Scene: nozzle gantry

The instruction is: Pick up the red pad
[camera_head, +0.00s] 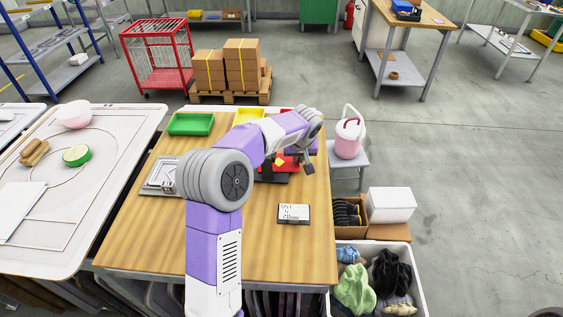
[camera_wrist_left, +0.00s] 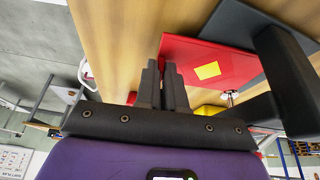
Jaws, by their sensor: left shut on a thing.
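The red pad (camera_head: 291,165) with a yellow square on it shows over the wooden table (camera_head: 250,235), partly hidden by my left arm. In the left wrist view the red pad (camera_wrist_left: 215,50) reaches from my fingers toward a black gantry (camera_wrist_left: 285,70). My left gripper (camera_head: 308,166) is at the pad's right side in the head view. In the left wrist view my left gripper (camera_wrist_left: 162,72) has its dark fingers close together on the pad's near edge. I cannot tell whether the pad is clear of the black base under it. My right gripper is not in view.
A green tray (camera_head: 191,124) and a yellow tray (camera_head: 249,115) stand at the table's back. A grey fixture (camera_head: 160,177) lies on the left and a small sign (camera_head: 294,213) in front. The table's front right is clear. A pink can (camera_head: 348,140) stands beyond the right edge.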

